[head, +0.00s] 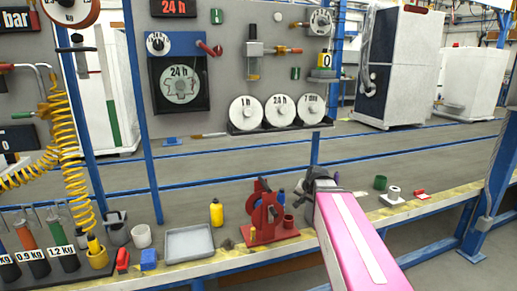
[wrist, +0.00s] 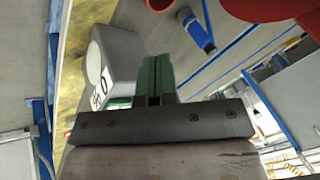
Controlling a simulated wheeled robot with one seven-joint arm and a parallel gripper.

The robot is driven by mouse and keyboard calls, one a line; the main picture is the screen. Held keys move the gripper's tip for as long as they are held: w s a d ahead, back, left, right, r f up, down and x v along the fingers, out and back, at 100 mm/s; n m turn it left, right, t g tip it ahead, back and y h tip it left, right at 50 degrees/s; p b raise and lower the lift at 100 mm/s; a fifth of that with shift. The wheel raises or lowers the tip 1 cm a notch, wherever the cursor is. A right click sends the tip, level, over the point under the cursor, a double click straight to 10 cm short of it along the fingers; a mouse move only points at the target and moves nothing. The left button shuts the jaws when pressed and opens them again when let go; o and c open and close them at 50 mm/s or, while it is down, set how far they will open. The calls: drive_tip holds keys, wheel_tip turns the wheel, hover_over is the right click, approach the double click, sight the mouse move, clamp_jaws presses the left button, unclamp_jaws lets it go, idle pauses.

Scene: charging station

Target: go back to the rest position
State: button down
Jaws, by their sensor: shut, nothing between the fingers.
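My gripper (head: 320,180) is at the end of my pink arm in the head view, just above the bench and right of the red stand (head: 266,218). In the wrist view its two narrow green fingers (wrist: 154,78) are side by side, shut and empty. In the head view the fingertips are too small and dark to make out.
A yellow bottle (head: 216,213), a grey tray (head: 189,243) and a green cup (head: 380,183) stand on the bench (head: 440,203). The wrist view shows a grey rounded object (wrist: 115,55) left of the fingers and a blue cylinder (wrist: 195,30) beyond them.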

drive_tip(key=s+f+n+g+h, duration=0.2)
drive_tip(key=s+f+n+g, duration=0.3)
drive_tip(key=s+f, duration=1)
drive_tip(key=shift+d+f, duration=0.15)
drive_tip(key=shift+f, duration=0.45)
